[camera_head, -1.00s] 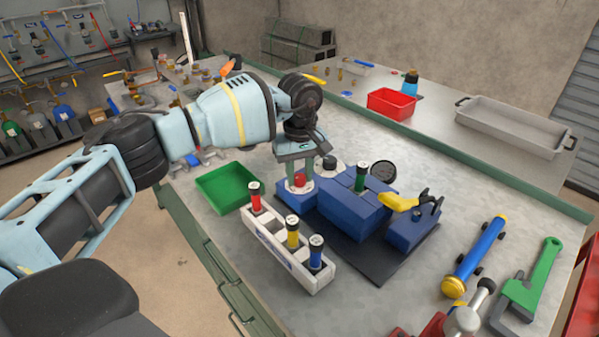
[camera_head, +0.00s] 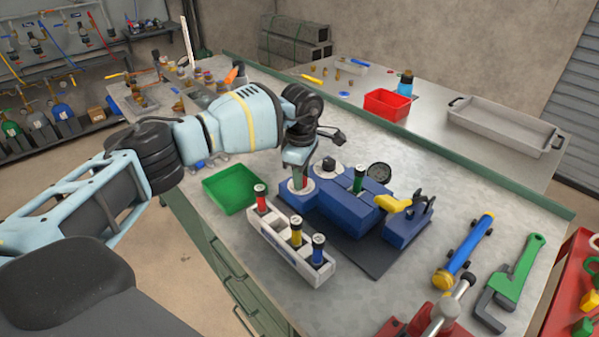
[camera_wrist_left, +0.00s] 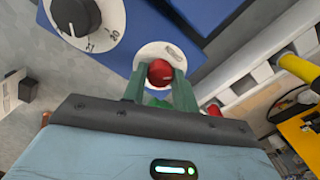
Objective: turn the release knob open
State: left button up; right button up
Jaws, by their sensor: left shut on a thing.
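The blue receiver unit (camera_head: 341,212) stands on a dark mat on the bench. A red knob (camera_wrist_left: 160,72) sits on a white round plate (camera_wrist_left: 172,54) at the unit's left end; I take it to be the release knob. My left gripper (camera_head: 297,180) points down over that end and mostly hides the knob in the head view. In the left wrist view, its two green fingers (camera_wrist_left: 160,86) are shut on the red knob, one on each side. A slot mark shows on the plate beyond the knob. My right gripper is not in view.
A white numbered dial (camera_wrist_left: 88,18) is close beside the knob. A white rack (camera_head: 288,248) with red, yellow and blue-banded cylinders stands in front of the unit. A green tray (camera_head: 231,188) lies to the left. A blue-yellow tool (camera_head: 464,252) and green wrench (camera_head: 512,275) lie right.

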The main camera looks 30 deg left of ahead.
pick_arm(q)
jog(key=n+p, duration=0.1)
jog(key=n, duration=0.3)
jog(key=shift+r, duration=0.15)
jog(key=shift+n+p, duration=0.6)
jog(key=shift+n, duration=1.3)
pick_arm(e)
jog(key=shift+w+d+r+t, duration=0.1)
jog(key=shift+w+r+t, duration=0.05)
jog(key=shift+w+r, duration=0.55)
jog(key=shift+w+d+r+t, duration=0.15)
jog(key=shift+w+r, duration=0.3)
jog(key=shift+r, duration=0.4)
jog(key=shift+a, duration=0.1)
pick_arm(q)
jog(key=o, duration=1)
jog(key=shift+r, duration=3.75)
